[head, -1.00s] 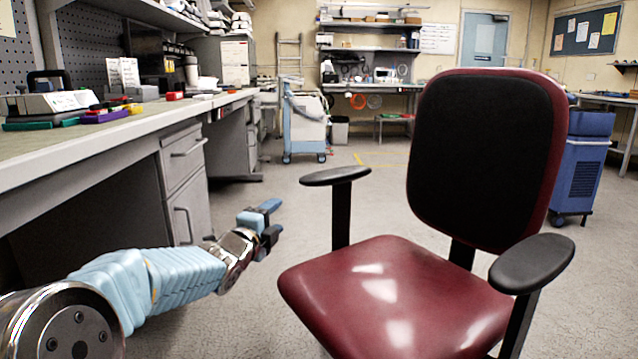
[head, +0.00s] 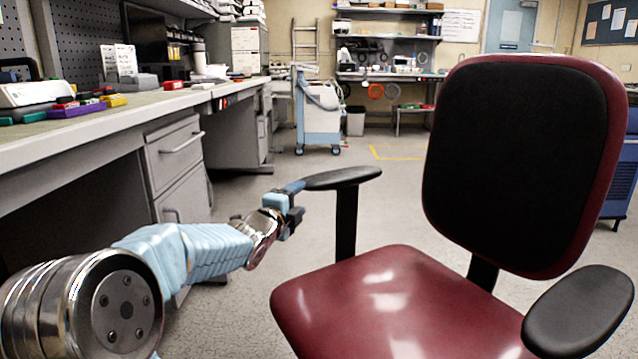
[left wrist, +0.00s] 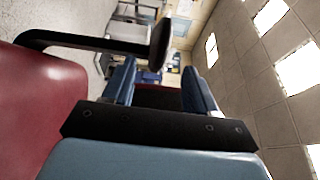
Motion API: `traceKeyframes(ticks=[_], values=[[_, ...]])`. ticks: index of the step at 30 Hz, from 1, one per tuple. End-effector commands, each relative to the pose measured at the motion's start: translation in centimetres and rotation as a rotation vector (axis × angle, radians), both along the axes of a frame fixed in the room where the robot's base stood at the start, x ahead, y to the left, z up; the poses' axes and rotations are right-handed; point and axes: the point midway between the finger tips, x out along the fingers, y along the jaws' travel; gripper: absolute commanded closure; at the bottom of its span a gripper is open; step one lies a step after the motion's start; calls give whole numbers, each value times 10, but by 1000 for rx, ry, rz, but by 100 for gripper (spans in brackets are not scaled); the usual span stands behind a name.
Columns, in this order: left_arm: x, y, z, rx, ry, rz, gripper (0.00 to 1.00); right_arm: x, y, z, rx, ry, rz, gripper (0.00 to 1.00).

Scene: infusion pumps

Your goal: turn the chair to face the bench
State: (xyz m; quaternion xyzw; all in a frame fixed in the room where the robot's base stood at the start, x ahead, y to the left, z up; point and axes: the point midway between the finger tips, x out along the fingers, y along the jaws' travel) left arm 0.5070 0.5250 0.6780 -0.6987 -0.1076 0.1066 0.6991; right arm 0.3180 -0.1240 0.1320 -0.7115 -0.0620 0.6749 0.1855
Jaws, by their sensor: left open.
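The chair has a dark red seat (head: 390,305), a black-padded backrest (head: 520,160) and black armrests. Its seat front points toward me, with the bench (head: 110,125) along the left. My left gripper (head: 297,202) is open, its fingers at the outer end of the left-hand armrest (head: 342,178); I cannot tell whether they touch it. In the left wrist view the open fingers (left wrist: 158,88) have no object clearly between them. The red seat (left wrist: 40,105) and a black armrest (left wrist: 160,42) show beside them. My right gripper is not in view.
The bench carries boxes, a purple tray (head: 77,110) and small coloured parts, with drawers (head: 175,150) below. A white-and-blue cart (head: 318,110) stands behind; a blue unit (head: 620,190) is partly hidden behind the chair.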

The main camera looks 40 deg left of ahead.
Motion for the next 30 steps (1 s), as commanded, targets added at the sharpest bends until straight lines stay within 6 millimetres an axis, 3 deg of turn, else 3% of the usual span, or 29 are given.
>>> traceKeyframes(ticks=[9,15,28,30], values=[[70,22,-1,-1,1,0,43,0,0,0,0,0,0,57],[100,31,-1,-2,2,1,43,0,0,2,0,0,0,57],[110,35,-1,0,1,2,43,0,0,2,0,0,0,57],[110,35,-1,0,1,2,53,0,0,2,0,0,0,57]])
